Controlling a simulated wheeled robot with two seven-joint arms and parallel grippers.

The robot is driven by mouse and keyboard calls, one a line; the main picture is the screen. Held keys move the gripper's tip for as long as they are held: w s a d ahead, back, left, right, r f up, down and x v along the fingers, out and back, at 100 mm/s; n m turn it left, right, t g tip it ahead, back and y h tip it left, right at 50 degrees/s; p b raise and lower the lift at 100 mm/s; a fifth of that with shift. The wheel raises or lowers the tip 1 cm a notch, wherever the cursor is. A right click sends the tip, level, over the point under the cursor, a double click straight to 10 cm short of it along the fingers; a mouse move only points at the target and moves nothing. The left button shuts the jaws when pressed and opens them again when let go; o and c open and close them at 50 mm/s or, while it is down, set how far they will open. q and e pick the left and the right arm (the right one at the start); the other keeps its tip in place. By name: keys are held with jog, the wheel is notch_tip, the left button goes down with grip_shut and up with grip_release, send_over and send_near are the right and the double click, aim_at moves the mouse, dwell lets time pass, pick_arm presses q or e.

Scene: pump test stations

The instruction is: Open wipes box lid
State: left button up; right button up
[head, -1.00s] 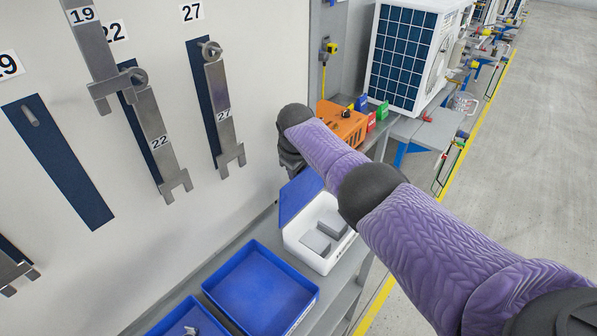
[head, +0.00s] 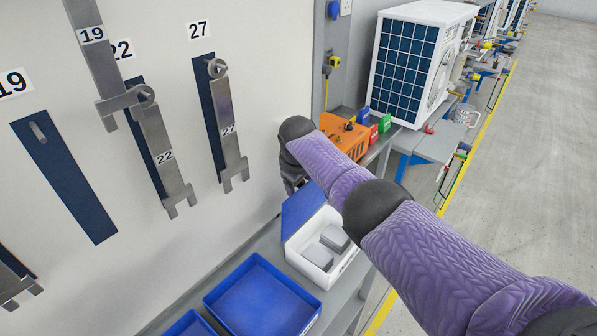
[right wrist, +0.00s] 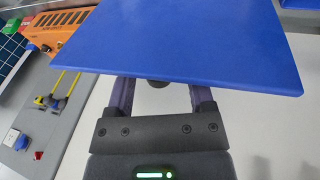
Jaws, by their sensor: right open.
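The wipes box (head: 291,254) is a white box on the grey shelf by the wall. Its blue lid (head: 303,208) stands raised on the wall side, so the box is open and grey blocks (head: 334,238) show inside. My right gripper (head: 294,182) is beyond the lid, close to the wall, partly hidden by my own arm. In the right wrist view the blue lid (right wrist: 190,45) lies across the view in front of the gripper's fingers (right wrist: 160,88), which are spread apart with nothing between them. Their tips are hidden, and I cannot tell whether they touch the lid. My left gripper is not visible.
Blue trays (head: 262,298) sit beside the box at the near side. Wrenches (head: 226,125) hang on the wall to the left. An orange case (head: 338,136) and small coloured blocks stand beyond my gripper. Open floor (head: 540,150) lies to the right.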

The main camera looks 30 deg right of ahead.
jog(key=p+v, duration=0.3)
jog(key=v, duration=0.6)
jog(key=shift+r, duration=0.1)
